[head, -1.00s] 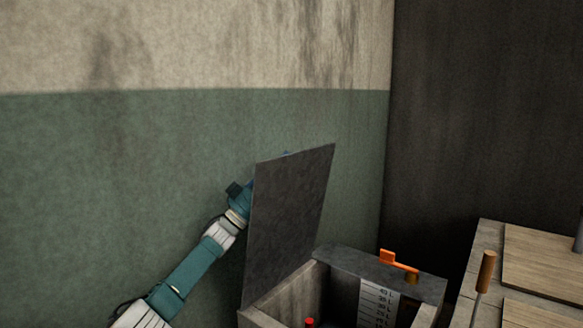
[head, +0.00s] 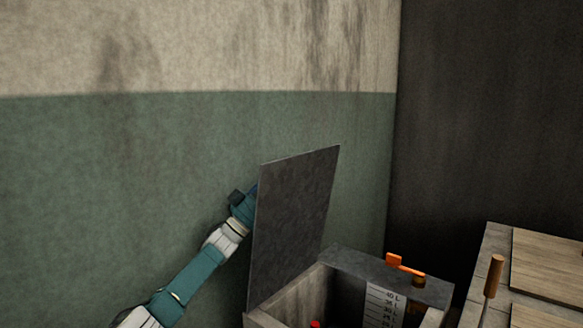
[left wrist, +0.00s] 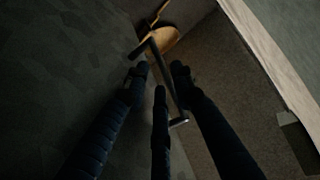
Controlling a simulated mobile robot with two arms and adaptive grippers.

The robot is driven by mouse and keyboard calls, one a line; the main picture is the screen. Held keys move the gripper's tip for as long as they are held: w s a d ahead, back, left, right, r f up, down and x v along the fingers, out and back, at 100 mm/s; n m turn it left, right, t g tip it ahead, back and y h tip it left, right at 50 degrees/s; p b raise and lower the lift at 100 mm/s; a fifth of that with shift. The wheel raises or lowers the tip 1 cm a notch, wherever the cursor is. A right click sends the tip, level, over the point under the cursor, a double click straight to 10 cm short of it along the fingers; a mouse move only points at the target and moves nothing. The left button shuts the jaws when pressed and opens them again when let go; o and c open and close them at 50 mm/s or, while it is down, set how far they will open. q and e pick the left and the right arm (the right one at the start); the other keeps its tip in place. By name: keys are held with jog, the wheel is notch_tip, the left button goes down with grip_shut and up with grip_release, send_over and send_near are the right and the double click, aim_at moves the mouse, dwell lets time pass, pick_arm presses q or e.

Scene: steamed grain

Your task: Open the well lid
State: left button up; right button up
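The well lid (head: 292,225) is a dark grey flat panel, standing raised and steeply tilted at the left edge of an open stone-walled box (head: 298,299). My left gripper (head: 245,203) is at the lid's left edge in the head view, partly hidden behind it. In the left wrist view its dark fingers (left wrist: 161,78) are spread apart, with a thin dark bar handle (left wrist: 167,80) running between them. The handle lies in front of a brown-grey surface, which looks like the lid. Firm contact with the handle is not visible. My right gripper is not in view.
An orange handle (head: 404,265) sits on the box's far ledge. A white litre scale (head: 380,306) and a red knob (head: 315,324) show inside. A wooden-handled tool (head: 493,276) and wooden boards (head: 548,260) are at the right. A green and beige wall stands behind.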

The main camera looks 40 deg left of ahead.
pick_arm(q)
jog(key=v, duration=0.6)
jog(key=shift+f, duration=0.1)
dwell(0.5)
